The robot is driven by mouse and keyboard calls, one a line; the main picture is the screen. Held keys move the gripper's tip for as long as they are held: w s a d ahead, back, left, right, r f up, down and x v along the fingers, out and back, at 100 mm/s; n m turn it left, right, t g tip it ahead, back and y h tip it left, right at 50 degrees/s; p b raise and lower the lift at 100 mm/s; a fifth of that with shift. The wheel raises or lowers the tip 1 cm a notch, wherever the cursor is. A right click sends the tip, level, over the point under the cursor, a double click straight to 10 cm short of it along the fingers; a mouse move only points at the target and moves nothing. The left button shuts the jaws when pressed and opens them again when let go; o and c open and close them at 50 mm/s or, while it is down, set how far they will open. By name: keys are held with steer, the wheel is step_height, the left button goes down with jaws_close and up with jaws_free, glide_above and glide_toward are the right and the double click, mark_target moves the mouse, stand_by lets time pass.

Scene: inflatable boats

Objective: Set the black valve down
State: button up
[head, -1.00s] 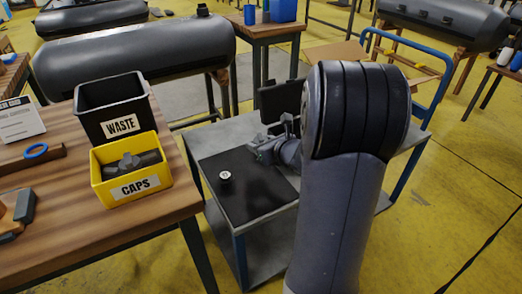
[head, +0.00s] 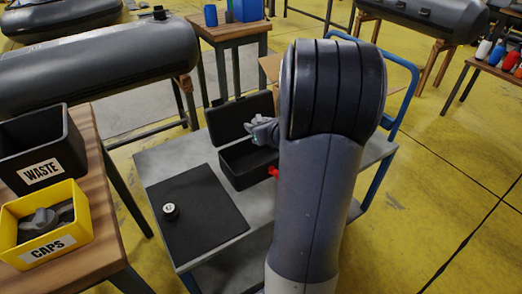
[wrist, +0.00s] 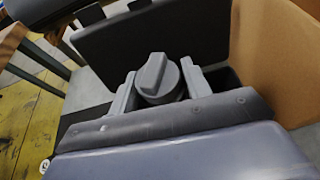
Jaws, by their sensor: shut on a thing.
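My gripper (head: 262,130) is at the open black case (head: 233,160) on the grey cart, partly hidden by my arm. In the wrist view my gripper (wrist: 158,92) is shut on a grey, round-topped piece with a raised grip bar (wrist: 157,76). It looks grey rather than black, and its lower part is hidden. The raised case lid (wrist: 160,40) stands behind it. I cannot tell whether the piece touches the case. A small black valve with a white top (head: 170,211) stands on the black mat (head: 205,235), apart from my gripper.
A yellow CAPS bin (head: 75,237) holding a grey piece and a black WASTE bin (head: 72,150) stand on the wooden table at left. A cardboard box (wrist: 285,60) is beside the case. The mat is mostly clear. A blue cart handle (head: 405,75) rises at the back right.

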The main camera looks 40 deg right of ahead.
step_height(320, 180, down, 7)
steer(key=shift+f+b, duration=0.2)
steer(key=shift+b, duration=1)
steer(key=shift+f+b, duration=0.35)
steer(key=shift+b, duration=0.1)
steer(key=shift+f+b, duration=0.3)
steer(key=shift+b, duration=0.05)
steer(key=shift+r, duration=0.1)
steer(key=o, duration=1)
steer(key=shift+r, duration=0.1)
